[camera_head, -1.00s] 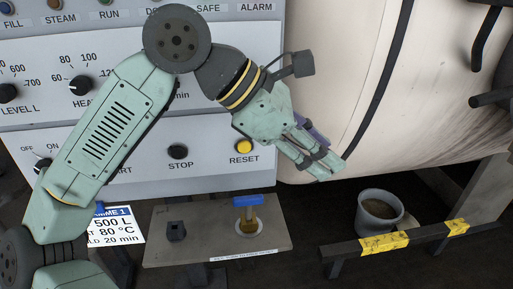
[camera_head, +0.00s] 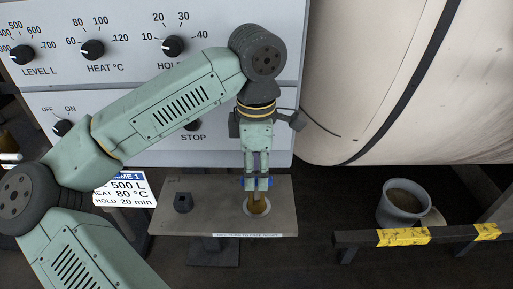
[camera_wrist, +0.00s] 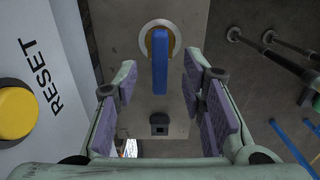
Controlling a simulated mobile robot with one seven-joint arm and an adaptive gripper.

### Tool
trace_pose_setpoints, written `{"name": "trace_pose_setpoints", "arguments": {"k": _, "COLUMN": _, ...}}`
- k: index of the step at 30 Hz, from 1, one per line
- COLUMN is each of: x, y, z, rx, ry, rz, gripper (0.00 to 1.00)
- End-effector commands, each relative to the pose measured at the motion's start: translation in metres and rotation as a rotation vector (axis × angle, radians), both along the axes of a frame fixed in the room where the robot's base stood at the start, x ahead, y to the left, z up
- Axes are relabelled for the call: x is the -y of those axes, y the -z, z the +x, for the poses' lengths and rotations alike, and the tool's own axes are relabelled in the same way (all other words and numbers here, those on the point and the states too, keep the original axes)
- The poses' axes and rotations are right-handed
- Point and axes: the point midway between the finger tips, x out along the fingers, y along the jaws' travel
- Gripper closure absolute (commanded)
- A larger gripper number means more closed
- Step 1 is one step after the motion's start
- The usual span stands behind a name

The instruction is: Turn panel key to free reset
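The panel key has a blue handle (camera_head: 265,183) on a brass stem in a round pale collar (camera_head: 248,208), set in the grey shelf below the panel. My gripper (camera_head: 257,177) points down right at the key, its fingertips at the handle. In the wrist view my gripper (camera_wrist: 161,80) is open, one padded finger on each side of the blue handle (camera_wrist: 160,62), with gaps on both sides. The yellow RESET button (camera_wrist: 16,112) shows at the left of the wrist view. My arm hides it in the head view.
A black square knob (camera_head: 183,202) stands on the shelf (camera_head: 215,222) left of the key. The control panel (camera_head: 210,150) rises behind. A grey bucket (camera_head: 402,205) and a yellow-black rail (camera_head: 403,237) are at the right. A recipe card (camera_head: 125,190) is at the left.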

Motion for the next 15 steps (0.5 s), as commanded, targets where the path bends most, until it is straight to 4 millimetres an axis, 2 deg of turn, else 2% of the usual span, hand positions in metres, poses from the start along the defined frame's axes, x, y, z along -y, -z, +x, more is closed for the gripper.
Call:
{"name": "trace_pose_setpoints", "arguments": {"k": 6, "x": 0.000, "y": 0.028, "z": 0.000, "rx": -0.001, "ry": 0.000, "rz": -0.001, "gripper": 0.62}}
{"name": "trace_pose_setpoints", "arguments": {"k": 15, "x": 0.000, "y": 0.037, "z": 0.000, "rx": 0.001, "ry": 0.000, "rz": -0.002, "gripper": 0.62}}
